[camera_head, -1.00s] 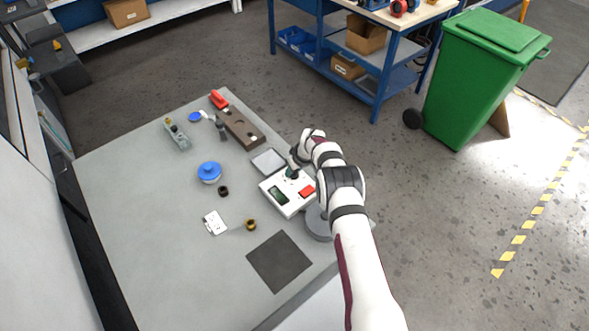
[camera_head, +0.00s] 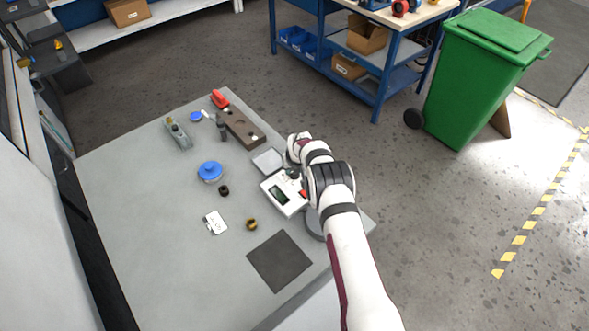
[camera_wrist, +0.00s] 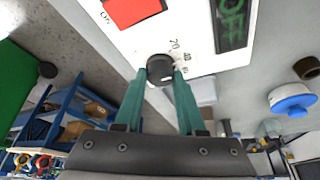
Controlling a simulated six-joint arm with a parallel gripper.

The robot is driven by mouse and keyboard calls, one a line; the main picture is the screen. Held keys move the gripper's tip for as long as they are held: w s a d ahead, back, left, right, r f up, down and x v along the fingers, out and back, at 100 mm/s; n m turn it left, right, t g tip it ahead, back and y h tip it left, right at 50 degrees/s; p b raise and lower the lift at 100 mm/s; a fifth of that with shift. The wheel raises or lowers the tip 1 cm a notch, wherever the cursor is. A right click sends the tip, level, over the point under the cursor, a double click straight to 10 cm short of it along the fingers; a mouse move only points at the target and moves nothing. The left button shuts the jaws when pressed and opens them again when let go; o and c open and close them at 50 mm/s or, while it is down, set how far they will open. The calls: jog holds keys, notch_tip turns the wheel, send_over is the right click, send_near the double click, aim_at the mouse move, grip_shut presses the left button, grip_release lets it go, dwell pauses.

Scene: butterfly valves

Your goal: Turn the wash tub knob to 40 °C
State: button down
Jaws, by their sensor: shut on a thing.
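The wash tub's white control box (camera_head: 287,208) stands on the grey table and shows close up in the wrist view (camera_wrist: 195,22). Its small black knob (camera_wrist: 159,67) sits near the panel's edge, with printed numbers beside it, 70 and 40 among them. My gripper (camera_wrist: 160,77) has its two green fingers on either side of the knob, shut on it. I cannot tell exactly where the knob points. A dark display (camera_wrist: 233,22) shows green characters, partly cut off. A red button (camera_wrist: 130,12) sits on the panel. In the head view my arm hides the knob.
A flat grey tray (camera_head: 267,161) lies just behind the box. A blue-topped round part (camera_head: 210,171), a black ring (camera_head: 224,190), a brass fitting (camera_head: 251,224) and a white plate (camera_head: 215,222) lie to the left. A dark mat (camera_head: 280,262) is in front. The table's left is clear.

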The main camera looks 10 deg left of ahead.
jog(key=c, duration=0.5)
grip_release()
jog(key=shift+r, duration=0.1)
jog(key=v, duration=1.5)
jog(key=shift+s+r, duration=0.2)
jog(key=shift+r, duration=0.05)
jog(key=shift+d+r, duration=0.1)
